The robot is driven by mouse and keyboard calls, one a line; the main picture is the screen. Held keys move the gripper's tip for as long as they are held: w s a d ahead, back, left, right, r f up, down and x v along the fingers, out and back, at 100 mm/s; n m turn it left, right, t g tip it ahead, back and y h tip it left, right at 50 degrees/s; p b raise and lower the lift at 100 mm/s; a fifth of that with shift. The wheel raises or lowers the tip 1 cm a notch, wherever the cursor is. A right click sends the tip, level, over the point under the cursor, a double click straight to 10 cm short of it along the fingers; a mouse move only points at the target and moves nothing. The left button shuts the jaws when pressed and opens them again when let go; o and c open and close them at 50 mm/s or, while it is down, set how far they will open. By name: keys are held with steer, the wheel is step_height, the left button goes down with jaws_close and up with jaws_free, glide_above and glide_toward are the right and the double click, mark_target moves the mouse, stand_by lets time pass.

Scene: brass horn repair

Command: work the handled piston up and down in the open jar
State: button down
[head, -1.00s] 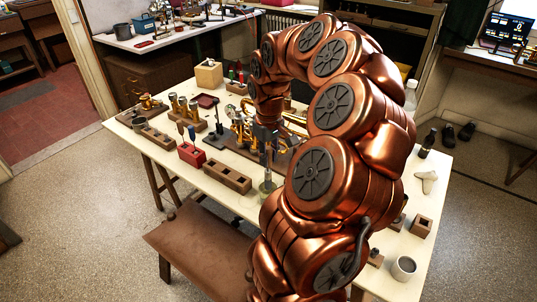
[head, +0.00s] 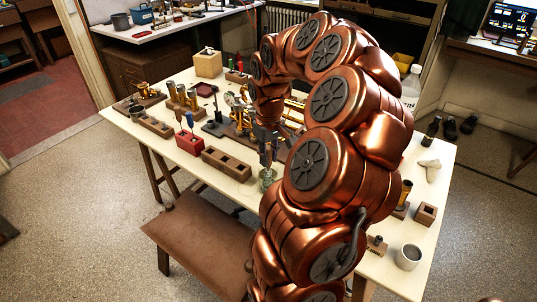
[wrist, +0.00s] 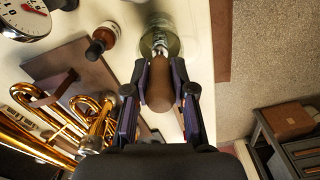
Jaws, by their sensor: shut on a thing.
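The open glass jar (head: 267,178) stands near the front edge of the bench, just below my gripper (head: 265,155). In the wrist view the clear jar (wrist: 177,47) shows at the top middle. My gripper (wrist: 161,82) is shut on the brown handle (wrist: 160,92) of the piston. The piston's metal part (wrist: 160,42) is inside the jar's outline, beyond the fingertips. How deep it sits is hard to tell. In the head view my arm and fingers hide most of the piston.
Brass horn parts (wrist: 70,115) lie left of the gripper, with a small brown bottle (wrist: 103,40) and a dial gauge (wrist: 25,18) farther up. A wooden block with compartments (head: 227,164) stands left of the jar. A grey cup (head: 408,257) is at the right front.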

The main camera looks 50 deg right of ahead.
mark_target(269, 149)
steer(key=shift+r, duration=0.2)
steer(key=shift+r+p, duration=0.35)
steer(key=shift+r, duration=1.25)
steer(key=shift+f, duration=0.1)
steer(key=shift+f+b, duration=1.4)
steer(key=shift+f, duration=0.35)
steer(key=shift+r+p, duration=0.5)
steer(key=shift+r, duration=1.35)
